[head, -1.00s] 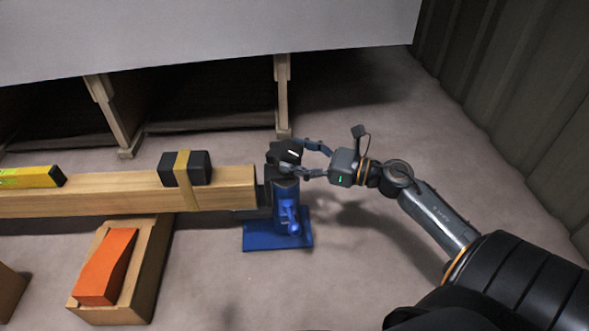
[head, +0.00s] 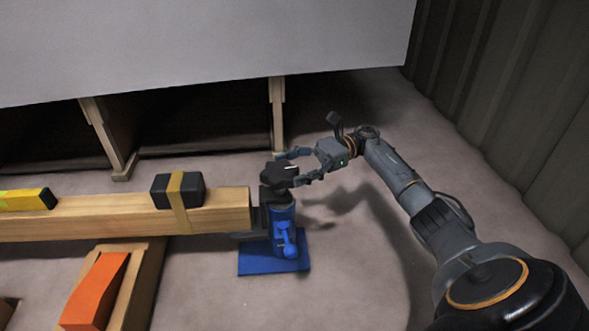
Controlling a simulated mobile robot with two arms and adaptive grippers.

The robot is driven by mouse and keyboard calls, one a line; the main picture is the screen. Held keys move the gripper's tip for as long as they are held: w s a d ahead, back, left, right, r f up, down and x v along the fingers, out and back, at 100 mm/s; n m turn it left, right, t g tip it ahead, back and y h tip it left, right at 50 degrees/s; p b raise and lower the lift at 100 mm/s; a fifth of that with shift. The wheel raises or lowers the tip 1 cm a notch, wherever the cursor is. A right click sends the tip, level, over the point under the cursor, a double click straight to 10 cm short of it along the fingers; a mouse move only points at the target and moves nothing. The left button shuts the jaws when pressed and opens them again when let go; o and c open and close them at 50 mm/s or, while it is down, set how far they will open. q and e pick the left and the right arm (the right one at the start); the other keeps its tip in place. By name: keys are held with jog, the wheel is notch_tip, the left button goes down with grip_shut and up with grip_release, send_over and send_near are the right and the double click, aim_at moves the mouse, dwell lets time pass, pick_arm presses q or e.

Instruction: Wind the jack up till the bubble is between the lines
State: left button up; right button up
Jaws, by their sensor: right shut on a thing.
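The blue jack (head: 283,240) stands upright on its flat base at the right end of a wooden beam (head: 120,215). A black knob (head: 279,174) sits on top of the jack. My right gripper (head: 287,167) reaches in from the right, with its fingers around the knob and shut on it. The yellow level (head: 24,199) lies on the beam at the left edge of the view, partly cut off. Its bubble cannot be made out. My left gripper is not in view.
A black block (head: 158,191) is strapped to the beam with a tan band. An orange wedge (head: 95,292) lies on a wooden block below the beam. A large grey hull (head: 200,45) on wooden props overhangs behind. Floor right of the jack is clear.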

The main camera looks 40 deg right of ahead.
jog(key=shift+w+n+g, duration=0.5)
jog(key=shift+n+g, duration=0.1)
jog(key=shift+g, duration=0.3)
jog(key=shift+a+f+g, duration=0.15)
jog(key=shift+a+g, duration=0.05)
jog(key=shift+g, duration=0.1)
jog(key=o, duration=0.8)
jog(key=shift+c, duration=0.2)
jog(key=shift+o, duration=0.9)
jog(key=shift+w+a+f, duration=0.1)
jog(key=shift+w+a, duration=0.05)
jog(key=shift+d, duration=0.2)
